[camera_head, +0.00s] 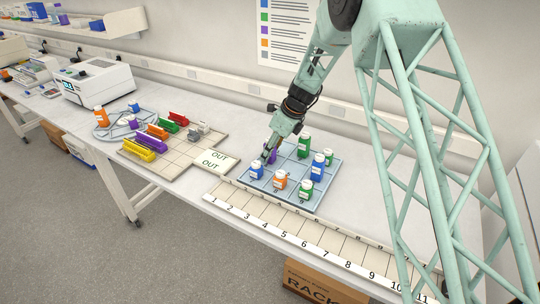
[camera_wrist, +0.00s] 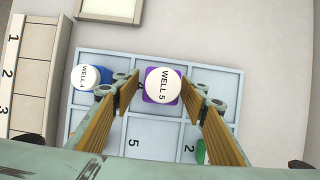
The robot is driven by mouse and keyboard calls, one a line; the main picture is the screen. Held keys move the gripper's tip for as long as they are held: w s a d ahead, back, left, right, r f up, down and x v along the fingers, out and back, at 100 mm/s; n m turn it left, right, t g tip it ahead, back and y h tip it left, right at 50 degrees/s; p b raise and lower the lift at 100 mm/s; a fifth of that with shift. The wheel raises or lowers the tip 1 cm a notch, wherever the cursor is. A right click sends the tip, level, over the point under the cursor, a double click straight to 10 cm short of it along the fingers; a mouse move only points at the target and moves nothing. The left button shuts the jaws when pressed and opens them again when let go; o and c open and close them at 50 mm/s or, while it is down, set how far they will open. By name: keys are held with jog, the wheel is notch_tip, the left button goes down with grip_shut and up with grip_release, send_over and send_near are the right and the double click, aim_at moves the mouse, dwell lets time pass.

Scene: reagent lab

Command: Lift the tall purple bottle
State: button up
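A purple bottle with a white cap marked "WELL 5" stands in a compartment of the pale blue gridded tray (camera_head: 331,160). In the wrist view the cap (camera_wrist: 163,84) is centred between my fingertips, with purple (camera_wrist: 149,97) showing at its edges. In the head view the purple bottle (camera_head: 272,157) is partly hidden behind my gripper (camera_head: 267,153). My gripper (camera_wrist: 164,90) is open, one finger on each side of the bottle, with visible gaps. From above I cannot tell how far down the fingers reach.
A blue bottle (camera_wrist: 86,78) capped "WELL 4" stands close beside the left finger. A green edge (camera_wrist: 201,152) shows near the right finger. Orange (camera_head: 280,180), blue (camera_head: 318,167) and green (camera_head: 305,190) bottles share the tray. A numbered strip (camera_head: 300,229) runs along the table front.

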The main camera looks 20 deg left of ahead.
jog(key=shift+c, duration=0.3)
jog(key=c, duration=0.9)
jog(key=shift+r+p, duration=0.55)
jog(key=shift+r, duration=4.5)
